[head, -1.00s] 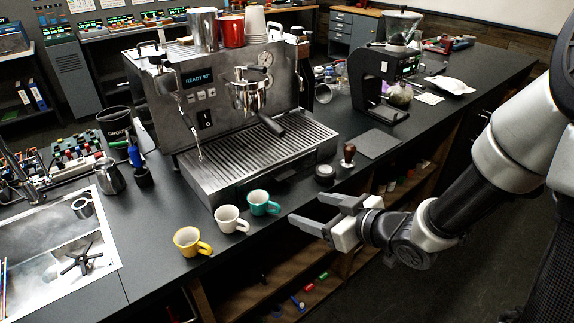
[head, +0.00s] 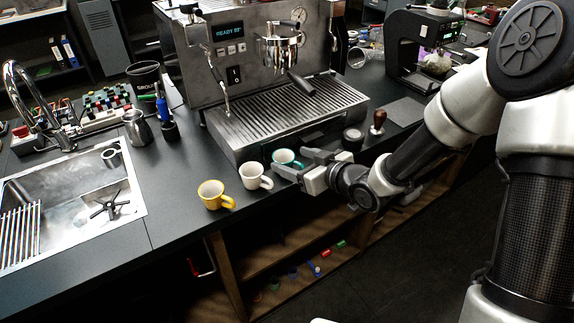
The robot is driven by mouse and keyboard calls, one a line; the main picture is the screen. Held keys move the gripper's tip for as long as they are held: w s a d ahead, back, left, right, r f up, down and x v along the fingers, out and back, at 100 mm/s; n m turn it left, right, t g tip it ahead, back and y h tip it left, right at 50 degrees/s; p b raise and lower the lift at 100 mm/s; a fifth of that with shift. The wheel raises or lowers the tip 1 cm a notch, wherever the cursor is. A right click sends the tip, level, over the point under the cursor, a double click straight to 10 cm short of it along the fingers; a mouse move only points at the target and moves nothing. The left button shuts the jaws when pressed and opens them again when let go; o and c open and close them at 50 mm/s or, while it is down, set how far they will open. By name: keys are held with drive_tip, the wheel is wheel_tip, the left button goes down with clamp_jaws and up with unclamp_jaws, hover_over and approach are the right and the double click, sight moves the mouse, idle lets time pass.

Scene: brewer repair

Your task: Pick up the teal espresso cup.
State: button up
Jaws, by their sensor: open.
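The teal espresso cup (head: 284,157) stands upright on the dark counter, in front of the espresso machine's drip tray. It is the rightmost of three cups in a row. My gripper (head: 288,164) is open, with its fingers pointing left at the cup. The fingers overlap the cup in the picture and hide its lower part. I cannot tell whether they touch it.
A white cup (head: 254,177) stands just left of the teal one, and a yellow cup (head: 212,195) further left. The espresso machine (head: 285,115) is close behind. A tamper (head: 377,121) stands to the right. The counter's front edge runs below the cups.

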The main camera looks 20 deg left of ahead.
sight(278, 155)
drive_tip(key=x, duration=0.4)
drive_tip(key=shift+s, duration=0.15)
drive_tip(key=shift+r, duration=0.1)
drive_tip(key=c, duration=1.2)
